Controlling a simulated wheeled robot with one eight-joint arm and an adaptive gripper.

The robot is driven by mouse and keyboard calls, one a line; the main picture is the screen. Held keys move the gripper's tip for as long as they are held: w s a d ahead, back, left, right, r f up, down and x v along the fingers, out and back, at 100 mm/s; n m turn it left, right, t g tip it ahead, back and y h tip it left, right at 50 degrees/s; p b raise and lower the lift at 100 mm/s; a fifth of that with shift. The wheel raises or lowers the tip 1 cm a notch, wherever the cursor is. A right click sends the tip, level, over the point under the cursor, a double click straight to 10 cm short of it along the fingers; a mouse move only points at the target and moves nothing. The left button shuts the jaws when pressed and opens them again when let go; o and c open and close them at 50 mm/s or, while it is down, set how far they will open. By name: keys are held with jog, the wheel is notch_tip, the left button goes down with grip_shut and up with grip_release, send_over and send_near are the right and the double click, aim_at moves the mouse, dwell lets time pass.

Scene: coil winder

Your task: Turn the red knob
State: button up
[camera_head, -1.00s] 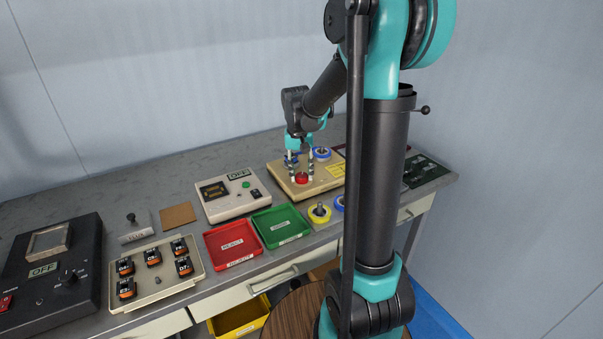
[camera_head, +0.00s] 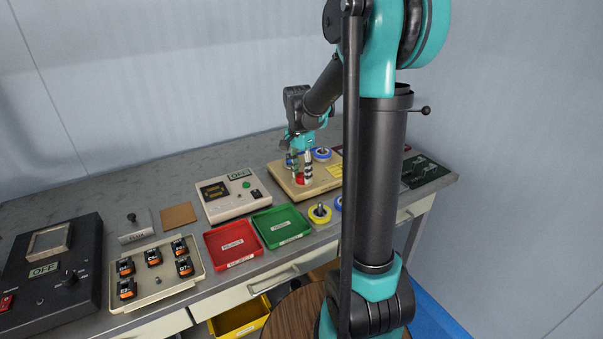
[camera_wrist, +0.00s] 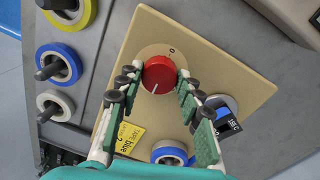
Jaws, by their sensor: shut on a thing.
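The red knob (camera_wrist: 158,74) sits on a beige winder plate (camera_wrist: 215,62), with a pointer line toward its lower edge and a "0" mark above it. My gripper (camera_wrist: 158,82) has its fingers on both sides of the knob and is shut on it. In the head view the gripper (camera_head: 301,172) points down over the beige plate (camera_head: 322,182). The knob (camera_head: 299,179) is partly hidden there by the fingers.
A yellow label (camera_wrist: 128,138), a blue-ringed spool (camera_wrist: 170,154) and a dark tagged part (camera_wrist: 224,118) are close to the fingers. More spools (camera_wrist: 58,64) stand at the left. Green (camera_head: 281,226) and red (camera_head: 233,244) trays are left of the plate in the head view.

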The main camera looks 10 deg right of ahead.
aim_at(300, 174)
jog(key=shift+m, duration=0.5)
jog(key=o, duration=1.2)
jog(key=shift+c, duration=0.2)
notch_tip(300, 174, up, 12)
jog(key=shift+w+a, duration=0.15)
jog(key=shift+w, duration=0.15)
